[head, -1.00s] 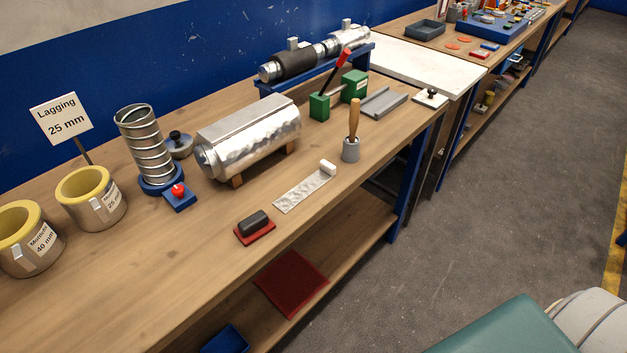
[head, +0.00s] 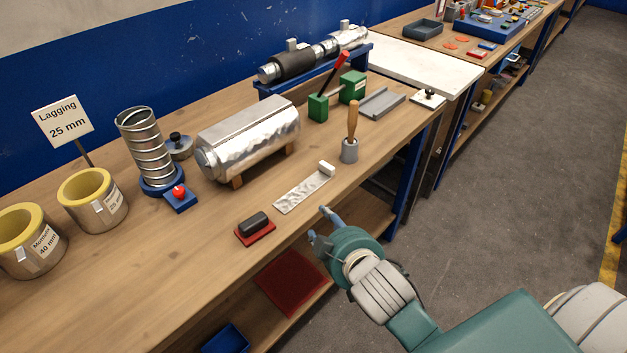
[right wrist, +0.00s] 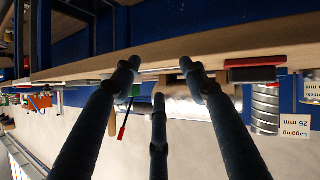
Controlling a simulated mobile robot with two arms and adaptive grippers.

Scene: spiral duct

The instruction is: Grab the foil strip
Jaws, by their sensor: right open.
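The foil strip (head: 300,191) is a crinkled silver band lying flat near the front edge of the wooden bench, with a small white block (head: 327,168) at its far end. My right gripper (head: 322,222) is open and empty, just off the bench's front edge, close to the strip but apart from it. In the right wrist view, which looks upside down, its dark fingers (right wrist: 160,85) are spread towards the bench edge; the strip is seen too edge-on there to make out clearly. My left gripper is not in view.
A black block on a red base (head: 255,227) sits left of the strip. A wooden-handled tool in a grey holder (head: 350,150) stands to its right. A foil-clad cylinder (head: 248,140) lies behind. The bench edge (right wrist: 90,68) runs across in front of the fingers.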

